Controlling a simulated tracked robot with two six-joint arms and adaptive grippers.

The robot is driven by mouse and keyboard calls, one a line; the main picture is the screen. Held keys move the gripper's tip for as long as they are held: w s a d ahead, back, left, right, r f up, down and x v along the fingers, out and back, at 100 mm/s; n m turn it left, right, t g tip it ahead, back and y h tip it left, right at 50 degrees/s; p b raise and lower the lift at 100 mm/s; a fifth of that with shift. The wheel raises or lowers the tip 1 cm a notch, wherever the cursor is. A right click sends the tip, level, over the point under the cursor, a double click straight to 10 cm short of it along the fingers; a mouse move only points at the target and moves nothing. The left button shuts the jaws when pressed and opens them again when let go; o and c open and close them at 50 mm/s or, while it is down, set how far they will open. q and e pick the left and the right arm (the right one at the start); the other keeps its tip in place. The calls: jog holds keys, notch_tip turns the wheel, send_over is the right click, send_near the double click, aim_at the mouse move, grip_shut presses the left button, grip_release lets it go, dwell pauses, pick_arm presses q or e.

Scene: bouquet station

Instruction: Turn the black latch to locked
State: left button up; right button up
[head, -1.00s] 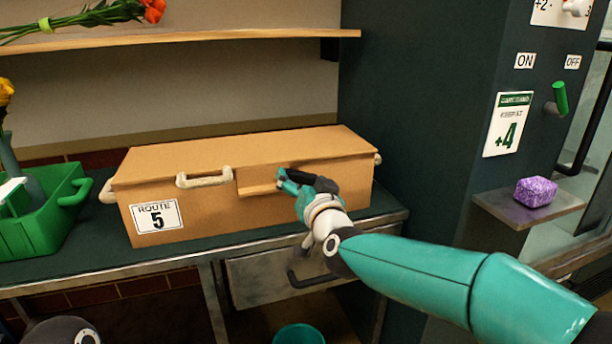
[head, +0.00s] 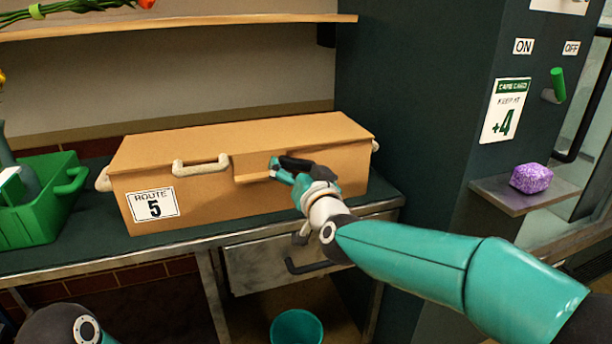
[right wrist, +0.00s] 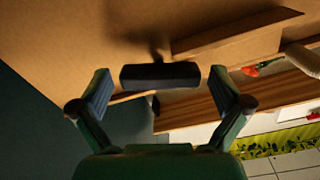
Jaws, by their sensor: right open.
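The black latch (right wrist: 160,76) is a short dark bar on the front of the tan box (head: 140,200). In the right wrist view it lies level across the picture, between the two fingers of my right gripper (right wrist: 161,86). There is a visible gap on each side of it. In the head view my right gripper (head: 283,168) is at the box front, right of the pale handle, and partly hides the latch (head: 296,163). The gripper is open. My left gripper is out of view; only part of that arm shows at the bottom left.
The box stands on a dark counter (head: 95,258) with a drawer below. A green caddy (head: 35,215) is at the left. A dark wall panel with a green lever (head: 557,85) and a small shelf with a purple block (head: 531,178) are at the right.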

jog(key=v, duration=1.2)
jog(key=shift+w+f, duration=0.1)
